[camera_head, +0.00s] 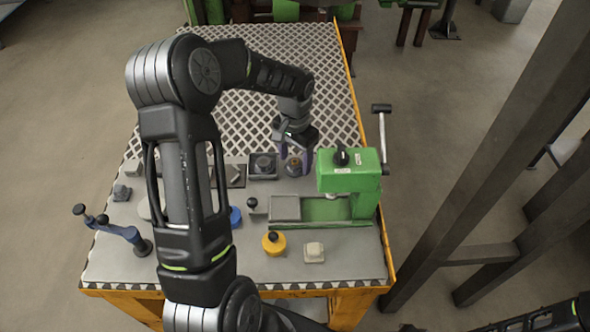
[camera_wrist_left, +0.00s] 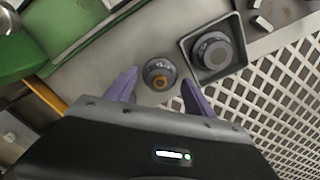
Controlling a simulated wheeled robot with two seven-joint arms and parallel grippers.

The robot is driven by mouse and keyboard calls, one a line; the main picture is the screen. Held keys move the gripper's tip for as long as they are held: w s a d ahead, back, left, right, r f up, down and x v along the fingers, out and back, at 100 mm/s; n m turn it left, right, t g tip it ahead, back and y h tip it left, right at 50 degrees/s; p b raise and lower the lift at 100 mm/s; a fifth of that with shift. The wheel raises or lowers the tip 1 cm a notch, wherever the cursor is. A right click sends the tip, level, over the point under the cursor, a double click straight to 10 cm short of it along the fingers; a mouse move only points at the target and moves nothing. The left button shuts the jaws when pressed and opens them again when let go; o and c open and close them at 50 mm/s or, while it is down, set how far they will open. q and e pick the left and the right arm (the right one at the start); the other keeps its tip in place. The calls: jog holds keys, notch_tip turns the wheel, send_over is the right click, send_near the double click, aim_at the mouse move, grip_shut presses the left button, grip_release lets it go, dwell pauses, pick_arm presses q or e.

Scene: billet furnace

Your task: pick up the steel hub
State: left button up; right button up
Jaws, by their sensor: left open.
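A small round steel piece with a brownish centre, which looks like the steel hub (camera_wrist_left: 160,74), stands on the grey table top. In the head view the hub (camera_head: 293,168) is just left of the green machine. My left gripper (camera_head: 295,156) is open above it, pointing down. In the left wrist view the purple fingers of the left gripper (camera_wrist_left: 159,80) are on either side of the hub, with gaps between. A second round grey piece (camera_wrist_left: 212,50) sits in a square dark tray (camera_wrist_left: 240,28) beside it. My right gripper does not show.
The green machine (camera_head: 348,172) with a crank handle (camera_head: 382,135) stands close to the right. A yellow round piece (camera_head: 274,243), a pale block (camera_head: 314,252) and a blue tool (camera_head: 122,232) are nearer the front. White lattice (camera_head: 300,60) covers the back of the table.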

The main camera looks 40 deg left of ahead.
pick_arm(q)
jog(key=shift+r, duration=0.1)
dwell(0.4)
grip_shut()
dwell(0.5)
